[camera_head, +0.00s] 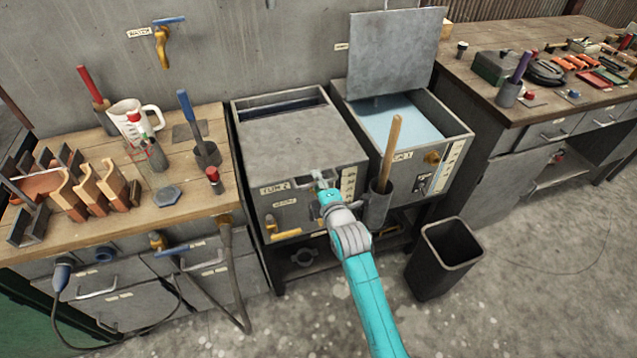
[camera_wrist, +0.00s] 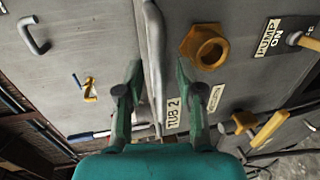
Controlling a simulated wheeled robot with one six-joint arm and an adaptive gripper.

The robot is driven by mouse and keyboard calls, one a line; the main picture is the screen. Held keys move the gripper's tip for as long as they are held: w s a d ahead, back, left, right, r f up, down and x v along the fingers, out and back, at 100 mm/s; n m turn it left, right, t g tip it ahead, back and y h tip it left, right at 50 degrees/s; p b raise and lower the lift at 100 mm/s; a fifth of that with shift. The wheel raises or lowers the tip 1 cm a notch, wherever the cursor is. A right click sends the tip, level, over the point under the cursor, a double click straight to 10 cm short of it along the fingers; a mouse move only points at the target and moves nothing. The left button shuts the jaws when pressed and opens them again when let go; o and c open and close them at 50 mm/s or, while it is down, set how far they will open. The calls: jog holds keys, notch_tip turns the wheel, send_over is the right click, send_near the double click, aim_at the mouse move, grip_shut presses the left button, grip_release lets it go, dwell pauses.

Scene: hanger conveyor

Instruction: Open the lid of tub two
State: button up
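Tub two (camera_head: 290,220) is the grey metal tub on the left in the head view, labelled "TUM 2" or similar. Its flat grey lid (camera_head: 295,140) lies down over most of the top, with a dark slot behind it. My gripper (camera_head: 323,191) is at the tub's upper front edge by the lid handle. In the wrist view, the fingers of my gripper (camera_wrist: 158,75) are apart, one on each side of the pale handle bar (camera_wrist: 154,40). I see no clear contact. A "TUB 2" label (camera_wrist: 173,113) sits right of the bar.
Tub one (camera_head: 455,130) stands to the right, its lid (camera_head: 392,50) upright and pale blue liquid inside. A holder (camera_head: 377,207) with a wooden-handled tool is close right of my gripper. A dark bin (camera_head: 445,265) stands on the floor. A wooden bench (camera_head: 205,205) is at left.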

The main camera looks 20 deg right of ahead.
grip_shut()
jog(key=shift+r, duration=0.1)
